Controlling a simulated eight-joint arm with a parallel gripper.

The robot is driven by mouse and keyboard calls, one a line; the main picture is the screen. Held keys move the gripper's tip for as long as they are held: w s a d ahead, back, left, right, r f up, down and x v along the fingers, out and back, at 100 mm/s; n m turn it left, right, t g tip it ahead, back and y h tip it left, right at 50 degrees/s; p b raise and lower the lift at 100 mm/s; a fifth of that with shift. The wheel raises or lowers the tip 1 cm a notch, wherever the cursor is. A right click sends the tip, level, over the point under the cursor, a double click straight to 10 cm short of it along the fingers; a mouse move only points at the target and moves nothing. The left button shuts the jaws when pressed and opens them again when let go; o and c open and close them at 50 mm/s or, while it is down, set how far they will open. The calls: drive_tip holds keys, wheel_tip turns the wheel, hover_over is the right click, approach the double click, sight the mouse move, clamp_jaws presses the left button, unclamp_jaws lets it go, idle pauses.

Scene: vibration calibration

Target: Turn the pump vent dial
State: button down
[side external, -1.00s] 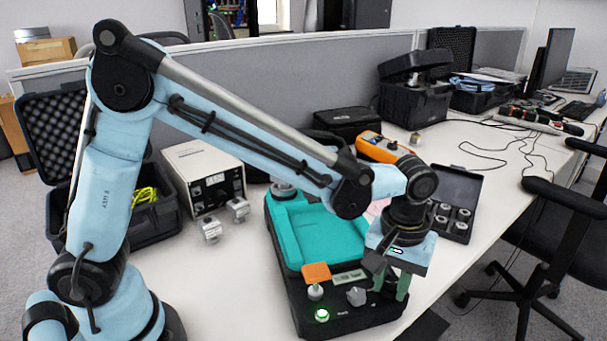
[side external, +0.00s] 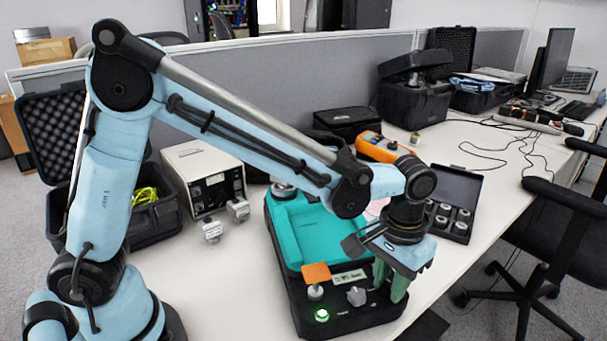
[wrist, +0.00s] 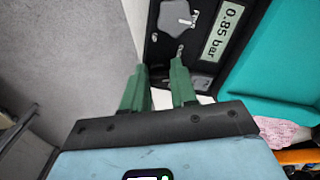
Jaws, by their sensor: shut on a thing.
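The pump unit is a black case (side external: 340,327) with a teal padded top, and its control panel is at the near end. My gripper (side external: 388,290) points down at the right end of that panel, its green fingers shut on the vent dial. The dial is almost wholly hidden between the fingertips. In the wrist view my gripper (wrist: 158,72) has its fingertips at the case's edge. A grey knob (side external: 357,296) stands just left of the fingers, apart from them. The display (wrist: 223,30) reads 0.85 bar.
An orange meter (side external: 377,147) and an open case of metal parts (side external: 462,190) lie behind. The table at front right is clear.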

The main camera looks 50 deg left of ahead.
sight(388, 282)
drive_tip(key=m, duration=0.6)
drive_tip(key=shift+a+m, duration=0.15)
drive_tip(key=shift+m, duration=0.15)
drive_tip(key=m, duration=0.6)
drive_tip(key=shift+w+a+m, duration=0.1)
drive_tip(key=shift+m, duration=0.2)
drive_tip(key=c, duration=0.9)
unclamp_jaws()
wheel_tip(388, 282, up, 12)
